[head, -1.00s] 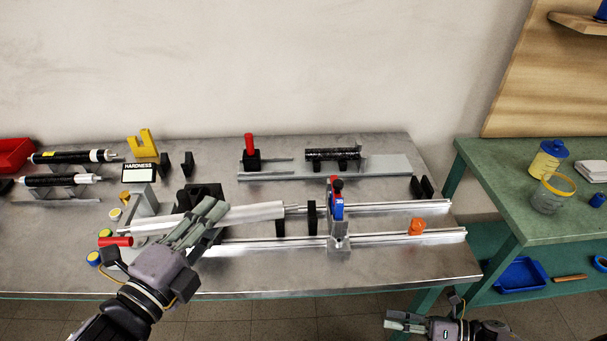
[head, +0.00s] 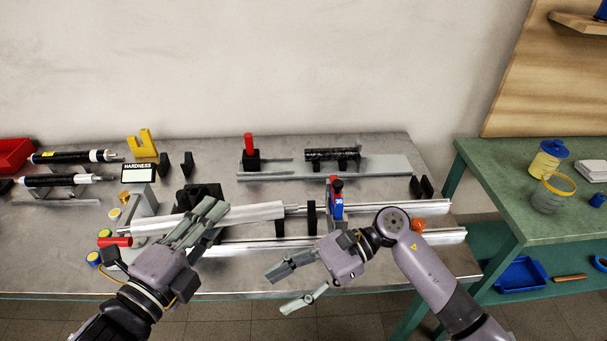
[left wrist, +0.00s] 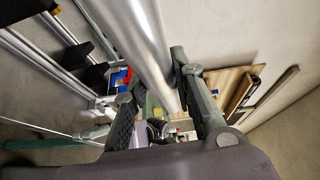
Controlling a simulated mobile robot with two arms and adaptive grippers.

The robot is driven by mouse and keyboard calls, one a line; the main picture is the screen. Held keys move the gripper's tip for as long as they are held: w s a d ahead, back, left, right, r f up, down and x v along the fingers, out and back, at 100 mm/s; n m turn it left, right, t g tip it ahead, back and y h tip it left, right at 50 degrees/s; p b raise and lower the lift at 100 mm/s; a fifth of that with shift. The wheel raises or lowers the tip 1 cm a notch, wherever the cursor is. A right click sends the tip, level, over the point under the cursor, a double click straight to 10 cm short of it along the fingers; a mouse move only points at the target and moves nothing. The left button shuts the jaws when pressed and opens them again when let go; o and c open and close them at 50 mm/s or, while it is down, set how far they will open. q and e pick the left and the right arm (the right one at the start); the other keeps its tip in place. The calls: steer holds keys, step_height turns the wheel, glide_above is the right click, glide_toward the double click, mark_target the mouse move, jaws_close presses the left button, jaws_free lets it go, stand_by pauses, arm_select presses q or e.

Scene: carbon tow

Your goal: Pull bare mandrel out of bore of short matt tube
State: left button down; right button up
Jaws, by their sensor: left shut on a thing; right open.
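A long bare silver mandrel (head: 258,212) with a thinner right end lies nearly level across the front of the bench. My left gripper (head: 204,218) is shut on it near the middle. In the left wrist view the mandrel (left wrist: 145,50) runs between the fingers. A short dark, speckled tube (head: 332,154) rests on black supports at the back, apart from the mandrel; I cannot tell whether its finish is matt. No tube shows around the visible part of the mandrel. My right gripper (head: 288,285) is open and empty at the bench's front edge.
Two metal rails (head: 380,241) run along the front, with a blue and red clamp (head: 337,204) and black supports. Two black rollers (head: 75,157) with white ends stand at left beside the hardness block (head: 139,173). An orange piece (head: 417,225) sits on the front rail.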

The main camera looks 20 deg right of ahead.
steer(key=w+d+r+m, duration=0.2)
steer(key=w+r, duration=0.3)
steer(key=r, duration=0.2)
steer(key=m+h, duration=0.1)
steer(key=m, duration=0.2)
glide_toward(255, 205)
steer(key=a, duration=0.1)
steer(key=shift+t, duration=0.4)
steer(key=x, duration=1.2)
steer(key=shift+s+f, duration=0.15)
steer(key=shift+s, duration=0.1)
steer(key=shift+c, duration=0.2)
steer(key=shift+s, duration=0.1)
jaws_close()
steer(key=shift+o, duration=0.2)
jaws_free()
arm_select(q)
steer(key=shift+r, duration=0.1)
arm_select(e)
steer(key=shift+d, duration=0.1)
